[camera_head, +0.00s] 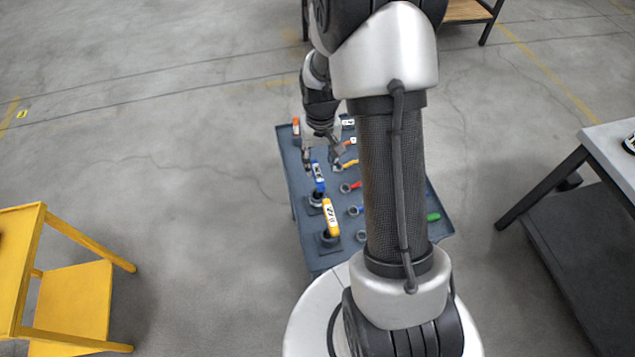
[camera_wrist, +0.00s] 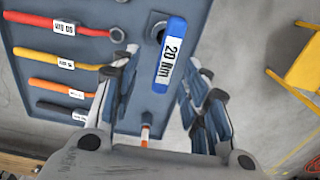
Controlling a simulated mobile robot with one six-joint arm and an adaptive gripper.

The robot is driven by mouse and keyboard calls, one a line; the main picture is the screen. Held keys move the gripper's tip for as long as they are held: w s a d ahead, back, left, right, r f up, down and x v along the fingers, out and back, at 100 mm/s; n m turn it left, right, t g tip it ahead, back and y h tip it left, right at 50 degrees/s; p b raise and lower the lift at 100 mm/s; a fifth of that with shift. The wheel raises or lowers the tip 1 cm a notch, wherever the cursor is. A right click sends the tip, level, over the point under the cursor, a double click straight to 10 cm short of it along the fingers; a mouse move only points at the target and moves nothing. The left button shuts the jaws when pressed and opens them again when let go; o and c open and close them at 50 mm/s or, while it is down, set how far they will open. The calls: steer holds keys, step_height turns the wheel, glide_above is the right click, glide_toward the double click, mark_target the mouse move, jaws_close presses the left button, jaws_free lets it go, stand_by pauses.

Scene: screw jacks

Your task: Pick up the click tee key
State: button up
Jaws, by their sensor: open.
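A blue handle labelled "20 Nm" (camera_wrist: 171,55) is between the spread fingers of my gripper (camera_wrist: 160,62) in the wrist view, with clear gaps on both sides. In the head view the same blue handle (camera_head: 318,178) stands up from a dark round base, just in front of my gripper (camera_head: 321,157). My gripper is open and empty. A yellow labelled handle (camera_head: 330,216) stands nearer on a similar base, and an orange one (camera_head: 296,127) stands at the far left corner. I cannot tell from the frames which is named the click tee key.
On the blue-grey table (camera_head: 293,187), red (camera_wrist: 60,25), yellow (camera_wrist: 60,60), orange (camera_wrist: 62,88) and black (camera_wrist: 62,111) labelled tools lie in a row. My arm hides part of the table. A yellow stand (camera_head: 70,290) is left and a grey-topped table (camera_head: 612,150) right.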

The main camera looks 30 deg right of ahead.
mark_target(318, 172)
steer(key=shift+f, duration=0.6)
steer(key=f, duration=0.1)
steer(key=f+b, duration=0.1)
steer(key=f, duration=0.1)
steer(key=a+f+b, duration=0.1)
steer(key=f, duration=0.1)
steer(key=shift+s+f, duration=0.1)
steer(key=shift+s, duration=0.1)
steer(key=shift+c, duration=0.6)
jaws_close()
